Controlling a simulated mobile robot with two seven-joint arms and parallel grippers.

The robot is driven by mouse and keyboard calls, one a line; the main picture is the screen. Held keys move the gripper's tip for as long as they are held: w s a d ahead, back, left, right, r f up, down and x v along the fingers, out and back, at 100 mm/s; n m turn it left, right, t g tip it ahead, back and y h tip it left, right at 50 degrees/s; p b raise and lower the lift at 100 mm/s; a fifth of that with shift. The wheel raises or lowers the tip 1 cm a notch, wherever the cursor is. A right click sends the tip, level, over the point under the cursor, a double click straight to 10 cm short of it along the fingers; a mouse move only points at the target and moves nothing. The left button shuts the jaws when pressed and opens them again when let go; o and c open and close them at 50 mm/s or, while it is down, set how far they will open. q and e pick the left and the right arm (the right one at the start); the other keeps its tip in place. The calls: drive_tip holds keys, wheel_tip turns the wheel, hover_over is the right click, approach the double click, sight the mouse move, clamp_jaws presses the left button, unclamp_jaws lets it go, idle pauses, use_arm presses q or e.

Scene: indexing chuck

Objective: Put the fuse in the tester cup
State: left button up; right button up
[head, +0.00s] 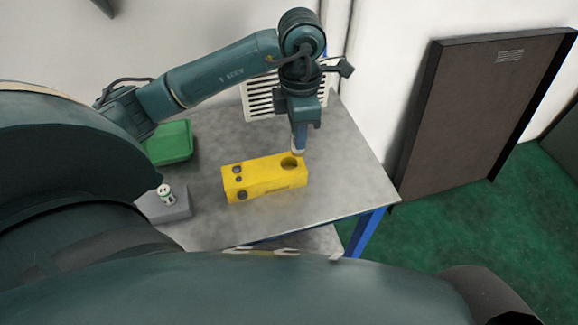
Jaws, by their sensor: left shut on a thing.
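The yellow tester (262,183) stands on the grey table, with a round dark cup (289,162) in the right part of its top. My left gripper (298,148) points down just behind and above the cup. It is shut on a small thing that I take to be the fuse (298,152). Only a pale end of it shows at the fingertips, and the rest is hidden. I cannot tell whether that end touches the tester. My right gripper is out of view.
A grey block (176,209) at the left carries a small white and green cylinder (165,192). Behind it is a green tray (172,143). A white slotted rack (260,102) stands by the wall. The table (350,190) is clear right of the tester.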

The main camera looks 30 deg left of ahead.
use_arm(q)
drive_tip(key=n, duration=0.4)
drive_tip(key=a+n, duration=0.1)
drive_tip(key=shift+w+r+n, duration=0.1)
drive_tip(key=shift+w+n, duration=0.15)
drive_tip(key=shift+n, duration=0.15)
drive_tip(key=n, duration=0.3)
drive_tip(key=n+p, duration=0.1)
drive_tip(key=n, duration=0.8)
approach(289, 154)
drive_tip(key=s+d+f, duration=0.2)
drive_tip(key=s, duration=0.1)
drive_tip(key=f, duration=0.4)
drive_tip(key=shift+w+a, duration=0.15)
drive_tip(key=shift+w, duration=0.1)
drive_tip(key=shift+f+m, duration=0.2)
drive_tip(key=shift+m, duration=0.1)
drive_tip(key=o, duration=0.6)
drive_tip(key=shift+c, duration=0.2)
drive_tip(key=o, duration=0.4)
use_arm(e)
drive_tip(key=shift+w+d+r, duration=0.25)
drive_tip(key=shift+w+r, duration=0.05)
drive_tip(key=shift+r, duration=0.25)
